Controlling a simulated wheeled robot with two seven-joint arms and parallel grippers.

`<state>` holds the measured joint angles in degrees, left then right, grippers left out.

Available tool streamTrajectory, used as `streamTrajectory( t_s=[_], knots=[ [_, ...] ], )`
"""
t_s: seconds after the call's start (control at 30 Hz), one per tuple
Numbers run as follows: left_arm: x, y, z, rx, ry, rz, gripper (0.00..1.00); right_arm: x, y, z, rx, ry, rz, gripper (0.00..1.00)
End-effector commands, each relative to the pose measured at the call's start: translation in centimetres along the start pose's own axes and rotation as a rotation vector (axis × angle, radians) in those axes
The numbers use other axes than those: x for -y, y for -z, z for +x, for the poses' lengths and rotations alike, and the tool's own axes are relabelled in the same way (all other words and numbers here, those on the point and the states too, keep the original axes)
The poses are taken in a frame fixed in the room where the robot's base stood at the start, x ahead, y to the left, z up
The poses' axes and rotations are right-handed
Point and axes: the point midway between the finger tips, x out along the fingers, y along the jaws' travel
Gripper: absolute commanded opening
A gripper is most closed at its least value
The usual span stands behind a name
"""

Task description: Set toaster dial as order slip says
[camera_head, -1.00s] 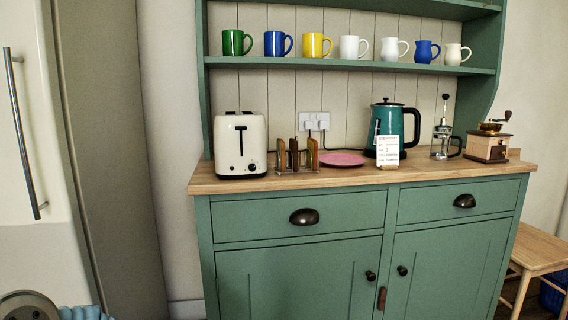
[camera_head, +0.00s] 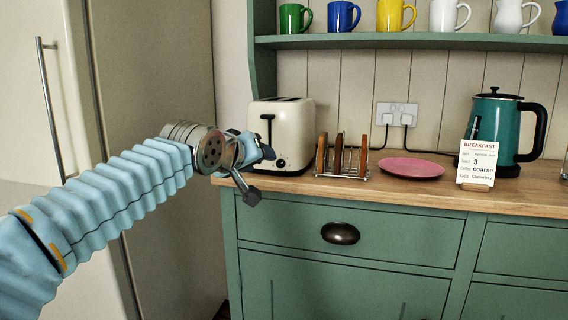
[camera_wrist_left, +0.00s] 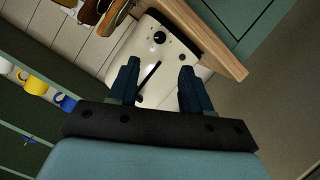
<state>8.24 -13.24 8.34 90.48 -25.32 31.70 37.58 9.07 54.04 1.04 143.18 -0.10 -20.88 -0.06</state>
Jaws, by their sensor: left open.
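The cream toaster (camera_head: 293,130) stands at the left end of the wooden counter. Its round black dial (camera_wrist_left: 159,37) shows on the front face in the left wrist view, beyond my fingertips; its setting is too small to read. The order slip (camera_head: 478,160) stands upright in a small wooden holder, headed BREAKFAST, with a large "3" on the toast line and "coarse" on the coffee line. My left gripper (camera_head: 260,174) is open and empty in front of the toaster, fingers pointing at its face. It also shows in the left wrist view (camera_wrist_left: 158,68). My right gripper is out of view.
A toast rack (camera_head: 343,160) stands close right of the toaster, then a pink plate (camera_head: 411,167) and a teal kettle (camera_head: 496,130) behind the slip. The counter edge (camera_head: 400,197) lies in front. Mugs (camera_head: 341,16) line the shelf above. A tall fridge handle (camera_head: 52,110) is at left.

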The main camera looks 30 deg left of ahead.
Motion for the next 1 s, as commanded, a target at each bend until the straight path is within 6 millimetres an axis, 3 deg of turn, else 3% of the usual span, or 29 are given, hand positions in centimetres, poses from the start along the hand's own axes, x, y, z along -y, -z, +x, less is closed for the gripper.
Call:
streamTrajectory(
  t_s=[0.3, 0.5, 0.87, 1.0],
  knots=[
    [0.0, 0.0, 7.4, 0.005, 0.001, 0.000, 0.49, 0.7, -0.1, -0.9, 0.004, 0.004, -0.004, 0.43],
    [0.0, -0.1, 10.2, 0.004, 0.000, -0.001, 0.49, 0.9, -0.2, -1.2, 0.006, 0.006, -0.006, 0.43],
    [0.0, -0.1, 11.1, 0.002, -0.001, 0.000, 0.49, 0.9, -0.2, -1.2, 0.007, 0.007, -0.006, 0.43],
    [0.0, -0.1, 11.1, 0.002, -0.001, 0.000, 0.32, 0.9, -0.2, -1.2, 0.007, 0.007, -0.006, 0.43]
  ],
)
